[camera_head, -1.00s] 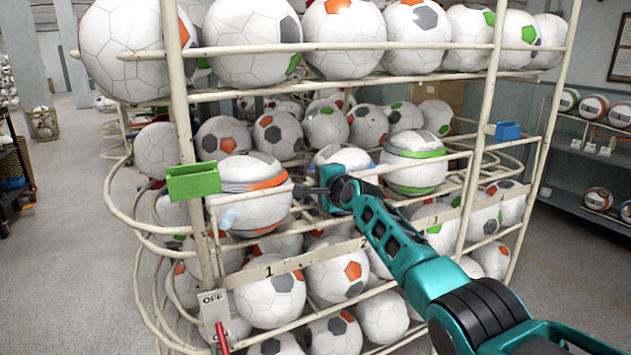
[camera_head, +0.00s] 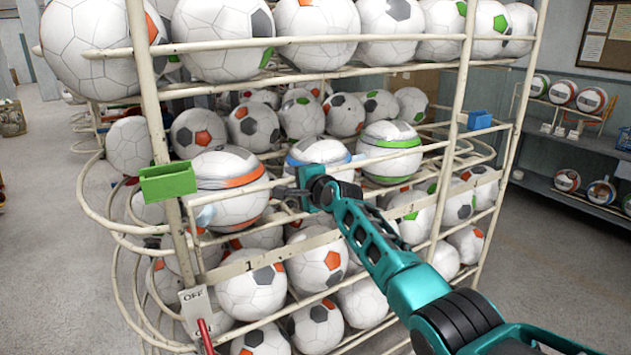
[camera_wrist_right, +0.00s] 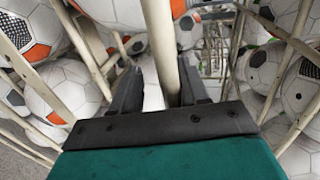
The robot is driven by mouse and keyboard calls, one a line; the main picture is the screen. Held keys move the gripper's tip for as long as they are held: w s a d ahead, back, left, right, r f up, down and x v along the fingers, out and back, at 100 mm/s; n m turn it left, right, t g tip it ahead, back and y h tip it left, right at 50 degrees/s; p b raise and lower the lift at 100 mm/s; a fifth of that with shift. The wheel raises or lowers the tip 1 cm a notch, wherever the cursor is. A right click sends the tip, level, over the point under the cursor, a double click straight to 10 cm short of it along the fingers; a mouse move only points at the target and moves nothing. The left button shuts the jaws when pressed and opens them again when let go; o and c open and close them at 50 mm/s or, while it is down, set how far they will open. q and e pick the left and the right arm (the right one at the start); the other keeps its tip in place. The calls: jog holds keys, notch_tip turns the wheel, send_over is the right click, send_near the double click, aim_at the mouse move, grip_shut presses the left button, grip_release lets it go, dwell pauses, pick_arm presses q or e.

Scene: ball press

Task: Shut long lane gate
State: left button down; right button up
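A cream tube rack (camera_head: 150,95) holds footballs in stacked lanes. No part is labelled as the long lane gate, so I cannot tell which rail it is. My right gripper (camera_head: 306,188) is at the middle front of the rack, by a ball with a blue band (camera_head: 318,152). In the right wrist view, its dark fingers (camera_wrist_right: 163,90) stand apart on both sides of a cream rail (camera_wrist_right: 158,35) and a white piece. Contact is unclear. My left gripper is not in view.
A green block (camera_head: 167,182) is on the left front post and a blue block (camera_head: 479,120) on the right. An OFF plate (camera_head: 194,302) with a red lever (camera_head: 206,336) hangs low left. A ball shelf (camera_head: 570,165) stands right, with open floor between.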

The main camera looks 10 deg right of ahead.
jog(key=shift+p+v, duration=0.3)
jog(key=shift+v, duration=0.6)
pick_arm(q)
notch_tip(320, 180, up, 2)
jog(key=shift+p, duration=0.3)
pick_arm(e)
jog(key=v, duration=0.9)
jog(key=shift+r, duration=0.4)
jog(key=shift+s+d, duration=0.1)
jog(key=shift+s, duration=0.15)
jog(key=s+d+r, duration=0.2)
jog(key=s+r, duration=0.1)
jog(key=s, duration=0.3)
jog(key=s+d+r, duration=0.2)
jog(key=s+r, duration=0.2)
jog(key=s, duration=0.2)
jog(key=shift+d, duration=0.25)
